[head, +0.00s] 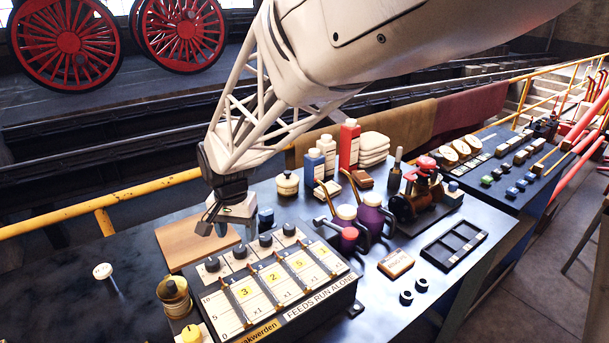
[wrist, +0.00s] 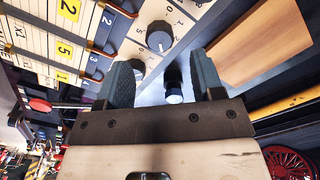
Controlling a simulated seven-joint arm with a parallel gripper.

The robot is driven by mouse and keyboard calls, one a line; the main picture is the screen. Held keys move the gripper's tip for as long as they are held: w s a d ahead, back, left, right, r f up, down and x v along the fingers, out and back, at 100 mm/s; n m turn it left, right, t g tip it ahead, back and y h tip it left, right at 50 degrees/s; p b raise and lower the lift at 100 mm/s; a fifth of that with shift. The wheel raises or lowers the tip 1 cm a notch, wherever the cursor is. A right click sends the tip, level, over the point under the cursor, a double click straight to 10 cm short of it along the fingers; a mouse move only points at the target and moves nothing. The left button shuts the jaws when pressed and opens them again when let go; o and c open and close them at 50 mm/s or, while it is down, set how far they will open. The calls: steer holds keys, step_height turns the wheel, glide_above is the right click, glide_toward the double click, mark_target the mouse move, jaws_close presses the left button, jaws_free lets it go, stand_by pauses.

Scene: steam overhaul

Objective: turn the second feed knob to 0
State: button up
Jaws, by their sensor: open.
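A control box (head: 300,307) with a row of dark feed knobs along its back edge stands on the dark bench. In the wrist view, one dark round knob (wrist: 160,37) with a pale mark and a numbered dial lies just beyond the open fingertips (wrist: 160,62). Which knob this is, and its exact setting, I cannot tell.
A brown board (head: 190,243) lies behind the box. A dark blue container (head: 266,219) stands behind the knobs. Purple jugs (head: 371,214) stand to the right, and a brass tin (head: 175,297) to the left. A yellow rail (head: 140,196) runs behind the bench.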

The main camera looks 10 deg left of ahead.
mark_target(240, 248)
steer(key=shift+f, duration=2.8)
steer(key=c, duration=0.9)
